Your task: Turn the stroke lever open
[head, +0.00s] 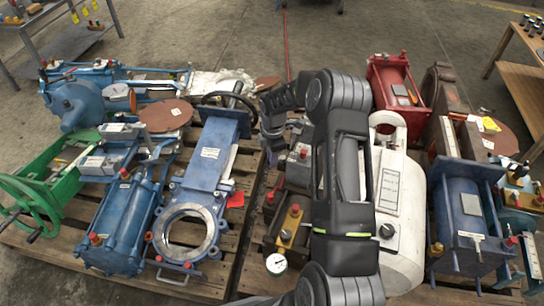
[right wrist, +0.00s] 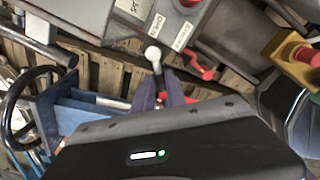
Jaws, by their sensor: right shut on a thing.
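My right gripper (right wrist: 164,88) is shut on the lever's rod just below the knob. The lower part of the rod is hidden between the fingers. In the head view my right gripper (head: 270,127) reaches down beside the blue gate valve, and the lever cannot be made out there. My left gripper is not in view.
A blue gate valve (head: 208,160) with a black handwheel (right wrist: 15,105) is close on the left. A red handle (right wrist: 198,68) lies just right of the fingers. A yellow block with a red knob (head: 291,222) and a white tank (head: 400,210) crowd the right pallet.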

